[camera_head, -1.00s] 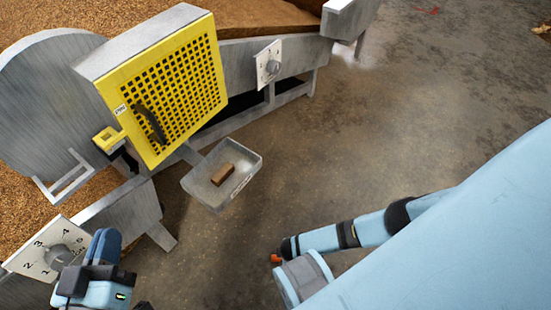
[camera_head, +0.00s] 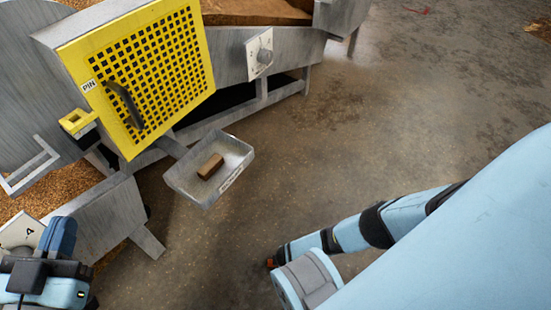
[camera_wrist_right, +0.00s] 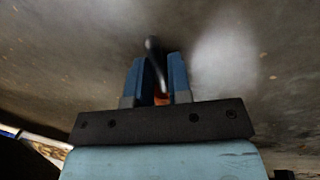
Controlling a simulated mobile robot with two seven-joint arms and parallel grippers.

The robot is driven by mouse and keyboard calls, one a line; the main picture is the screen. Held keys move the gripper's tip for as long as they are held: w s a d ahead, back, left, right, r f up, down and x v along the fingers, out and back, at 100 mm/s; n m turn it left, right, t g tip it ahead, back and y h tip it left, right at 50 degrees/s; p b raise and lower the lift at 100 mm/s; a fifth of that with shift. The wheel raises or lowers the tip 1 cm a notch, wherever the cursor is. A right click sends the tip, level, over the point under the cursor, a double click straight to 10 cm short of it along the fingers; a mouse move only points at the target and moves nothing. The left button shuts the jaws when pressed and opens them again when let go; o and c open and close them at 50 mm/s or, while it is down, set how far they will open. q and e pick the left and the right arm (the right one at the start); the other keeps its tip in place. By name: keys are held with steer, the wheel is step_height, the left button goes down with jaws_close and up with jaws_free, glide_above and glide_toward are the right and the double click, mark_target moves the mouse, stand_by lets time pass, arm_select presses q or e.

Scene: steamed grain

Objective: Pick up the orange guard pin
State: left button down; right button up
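The orange guard pin (camera_wrist_right: 162,99) shows as a small orange patch between the two blue fingers of my right gripper (camera_wrist_right: 156,82) in the right wrist view. A thin grey, blurred shaft sticks out beyond the fingertips. In the head view a bit of orange (camera_head: 270,263) shows at the end of my right arm, low in the middle, over the floor. The fingers hide most of the pin. My left gripper (camera_head: 58,236) is at the lower left of the head view, its blue fingers close together with nothing visible in them.
A grey machine with a yellow mesh guard (camera_head: 150,75) marked PIN stands at left. A yellow bracket (camera_head: 78,122) sits at its left edge. A grey tray (camera_head: 236,160) holds a brown block (camera_head: 210,166). The floor (camera_head: 390,120) right is clear.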

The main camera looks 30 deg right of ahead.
jaws_close()
arm_select(q)
steer(key=shift+r, duration=0.1)
arm_select(e)
steer(key=shift+r, duration=0.1)
